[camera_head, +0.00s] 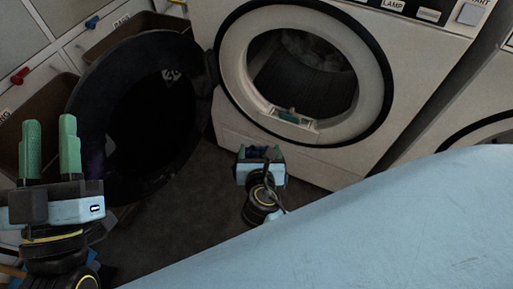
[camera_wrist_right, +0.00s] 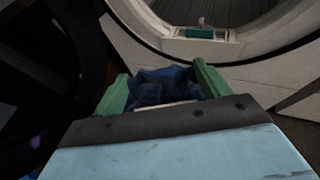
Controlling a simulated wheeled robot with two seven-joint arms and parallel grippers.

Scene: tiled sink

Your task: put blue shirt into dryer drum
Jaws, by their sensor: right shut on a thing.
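The blue shirt is a dark blue crumpled bundle (camera_wrist_right: 165,86) between the green fingers of my right gripper (camera_wrist_right: 161,78), which is shut on it. In the head view my right gripper (camera_head: 261,153) is low in front of the dryer, below the drum opening. Only a little of the shirt shows there. The dryer drum (camera_head: 303,76) is a dark round opening inside a white ring, and its inside is dim. My left gripper (camera_head: 50,130) is at the far left, fingers up and apart, with nothing between them.
The dryer's round black door (camera_head: 140,115) stands open to the left of the opening. A teal piece (camera_head: 288,116) sits on the opening's lower rim. A second white machine (camera_head: 484,125) stands at the right. Brown bins (camera_head: 120,30) and drawers line the left. Dark floor (camera_head: 190,215) lies between.

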